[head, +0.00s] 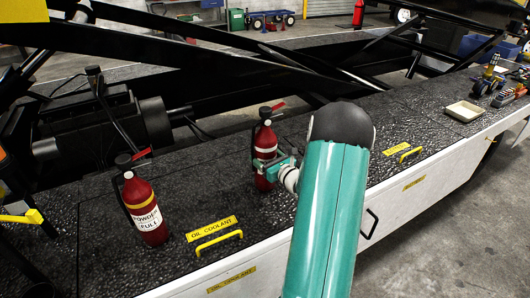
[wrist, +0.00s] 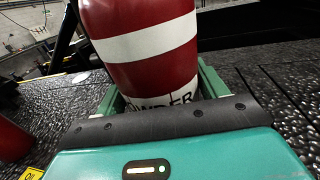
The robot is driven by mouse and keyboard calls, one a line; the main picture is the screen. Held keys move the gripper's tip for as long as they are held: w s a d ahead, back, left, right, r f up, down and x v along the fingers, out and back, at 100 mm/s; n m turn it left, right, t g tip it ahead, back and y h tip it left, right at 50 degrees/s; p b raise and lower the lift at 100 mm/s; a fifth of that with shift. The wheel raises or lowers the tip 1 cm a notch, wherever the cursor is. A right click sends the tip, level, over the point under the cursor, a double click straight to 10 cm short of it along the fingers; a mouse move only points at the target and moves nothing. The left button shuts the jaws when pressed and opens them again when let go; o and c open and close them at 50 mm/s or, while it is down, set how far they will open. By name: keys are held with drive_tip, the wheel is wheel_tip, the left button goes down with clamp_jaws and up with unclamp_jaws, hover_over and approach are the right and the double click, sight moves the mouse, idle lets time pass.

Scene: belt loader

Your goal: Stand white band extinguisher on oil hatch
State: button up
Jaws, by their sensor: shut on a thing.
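The white band extinguisher (head: 265,141) is red with a black top and red lever. My gripper (head: 279,170) is shut around its lower body. It is upright in the head view, near the back of the black textured deck; I cannot tell whether its base touches the deck. In the wrist view the red body with its white band (wrist: 148,40) fills the space between the jaws, and its lower label is partly hidden. The oil hatch shows by its yellow "OIL COOLANT" label (head: 212,228) and yellow handle (head: 219,243), left of and nearer than the held extinguisher.
Another red extinguisher (head: 146,211), with a yellowish band and a "POWDER FULL" label, stands left of the oil label. A second yellow handle (head: 411,154) and label lie right of my arm. A tray (head: 464,111) sits farther right. Black beams run behind the deck.

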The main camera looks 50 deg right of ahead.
drive_tip(key=o, duration=1.8)
drive_tip(key=shift+f, duration=0.1)
drive_tip(key=shift+c, duration=0.2)
drive_tip(key=shift+s, duration=0.2)
drive_tip(key=s+a, duration=0.1)
drive_tip(key=s, duration=1)
drive_tip(key=shift+s+a, duration=0.25)
drive_tip(key=shift+a, duration=0.15)
